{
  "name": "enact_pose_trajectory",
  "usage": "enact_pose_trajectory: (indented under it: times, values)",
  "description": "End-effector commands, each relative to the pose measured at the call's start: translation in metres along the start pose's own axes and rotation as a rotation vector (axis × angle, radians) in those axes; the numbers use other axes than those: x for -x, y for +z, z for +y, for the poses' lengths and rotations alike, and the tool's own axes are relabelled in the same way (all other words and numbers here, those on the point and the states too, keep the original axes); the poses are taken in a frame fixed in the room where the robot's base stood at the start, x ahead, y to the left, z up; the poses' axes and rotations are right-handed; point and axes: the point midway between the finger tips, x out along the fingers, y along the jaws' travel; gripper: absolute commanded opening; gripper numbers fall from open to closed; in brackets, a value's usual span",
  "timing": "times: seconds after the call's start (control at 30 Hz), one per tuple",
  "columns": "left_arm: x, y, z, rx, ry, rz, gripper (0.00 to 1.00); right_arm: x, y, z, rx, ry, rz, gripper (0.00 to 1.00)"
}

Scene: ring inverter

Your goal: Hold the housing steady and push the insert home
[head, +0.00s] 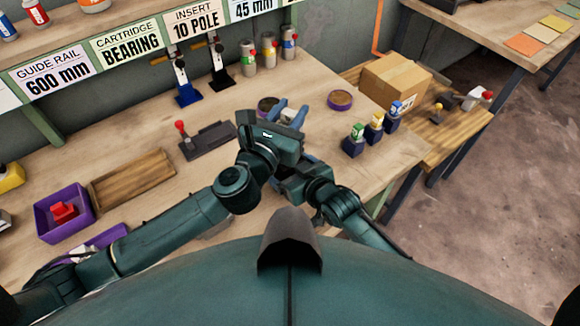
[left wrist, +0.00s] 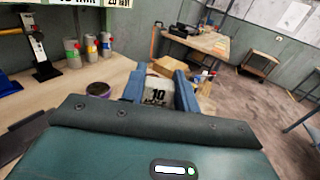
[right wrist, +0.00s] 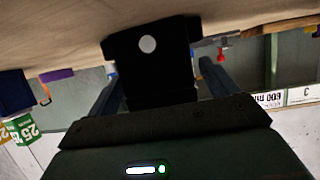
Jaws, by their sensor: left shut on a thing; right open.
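A pale block marked "10" (left wrist: 157,90), apparently the insert, sits between the blue fingers of my left gripper (head: 289,114). My left gripper is shut on it above the table; in the head view only a small pale part (head: 287,117) shows. My right gripper (right wrist: 170,72) is open, close below the left one in the head view. A black piece with a pale round spot (right wrist: 148,60) stands between its fingers in the right wrist view. I cannot tell whether this is the housing or whether the fingers touch it.
Two round purple-rimmed discs (head: 341,99) lie near the left gripper. Dark blue blocks with small labelled parts (head: 375,124) stand to the right. A clamp with a red knob (head: 206,140) lies to the left. A purple bin (head: 65,213) is at far left; a cardboard box (head: 395,80) is beyond.

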Motion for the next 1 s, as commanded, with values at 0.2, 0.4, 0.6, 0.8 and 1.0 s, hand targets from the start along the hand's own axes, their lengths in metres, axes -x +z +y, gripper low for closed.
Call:
enact_pose_trajectory:
  times: [0.2, 0.4, 0.6, 0.8, 1.0]
  values:
    - [-0.0001, 0.0003, 0.0000, 0.000, 0.000, -0.001, 0.08, -0.0019, -0.0004, -0.0002, 0.000, 0.000, 0.001, 0.86]
    - [-0.0001, 0.0004, -0.0001, 0.000, 0.000, -0.001, 0.08, -0.0016, -0.0002, -0.0002, 0.000, 0.000, 0.001, 0.77]
    - [-0.0001, 0.0004, -0.0001, 0.000, 0.000, -0.001, 0.08, -0.0015, -0.0002, 0.0000, 0.000, 0.000, 0.000, 0.60]
    - [-0.0001, 0.0003, -0.0001, 0.000, 0.000, -0.001, 0.08, -0.0014, -0.0001, 0.0000, 0.000, 0.000, 0.000, 0.44]
    - [-0.0001, 0.0003, -0.0001, 0.000, 0.000, -0.001, 0.08, -0.0014, 0.0000, 0.0001, 0.000, 0.000, 0.000, 0.29]
